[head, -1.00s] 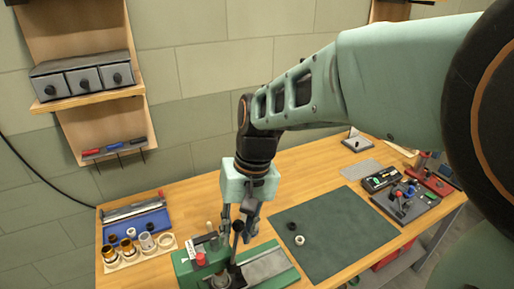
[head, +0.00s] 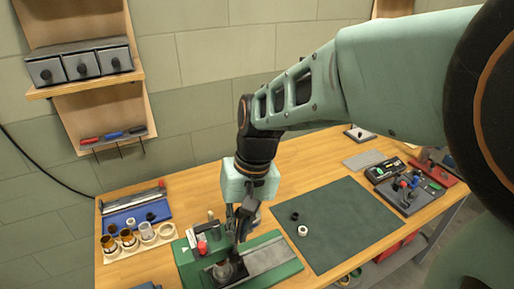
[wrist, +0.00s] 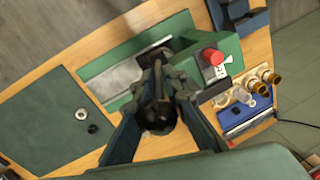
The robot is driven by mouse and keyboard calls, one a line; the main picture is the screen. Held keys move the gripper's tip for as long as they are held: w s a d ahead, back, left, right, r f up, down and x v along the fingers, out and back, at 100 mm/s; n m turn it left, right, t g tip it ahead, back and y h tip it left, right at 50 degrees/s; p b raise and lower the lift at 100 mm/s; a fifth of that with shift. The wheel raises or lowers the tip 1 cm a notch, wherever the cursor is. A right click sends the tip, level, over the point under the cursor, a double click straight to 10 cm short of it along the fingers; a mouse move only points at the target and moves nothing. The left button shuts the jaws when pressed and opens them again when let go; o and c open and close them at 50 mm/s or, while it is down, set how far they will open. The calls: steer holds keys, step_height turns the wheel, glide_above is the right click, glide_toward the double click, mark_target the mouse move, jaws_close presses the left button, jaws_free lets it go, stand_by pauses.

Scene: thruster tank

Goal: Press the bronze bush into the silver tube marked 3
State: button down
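The green press (head: 265,255) stands at the front of the bench. Its dark lever has a black ball knob (wrist: 158,116). My gripper (wrist: 163,85) has its fingers closed in on both sides of the lever; the knob sits between them. The gripper also shows in the head view (head: 238,228). The bronze bush cannot be made out at the press. A rack (head: 110,257) at left holds two bronze-coloured pieces, a silver tube (head: 147,232) and an empty-looking ring place.
A dark green mat (head: 345,235) with a black ring (head: 294,216) and a white ring (head: 303,231) lies to the right. A blue tray (head: 125,218) is behind the rack. A red knob (wrist: 213,57) stands on the press. Tool trays (head: 408,190) fill the far right.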

steer(key=shift+w+a+r, duration=0.1)
steer(key=shift+w+r, duration=0.1)
stand_by(0.3)
steer(key=shift+w, duration=0.1)
steer(key=w+d+f+g+y+b, duration=0.3)
steer(key=d+f+g+y+b, duration=0.1)
steer(key=b, duration=0.5)
steer(key=d+f+y, duration=0.1)
steer(key=d+y, duration=0.1)
steer(key=y, duration=0.1)
steer(key=shift+f+y, duration=0.4)
steer(key=shift+s+f+g+b, duration=0.1)
steer(key=shift+f+g+b, duration=0.1)
steer(key=shift+g+b, duration=0.1)
stand_by(0.7)
steer(key=c, duration=2.1)
jaws_free()
steer(key=shift+d, duration=0.15)
steer(key=shift+r, duration=0.15)
steer(key=shift+a, duration=0.2)
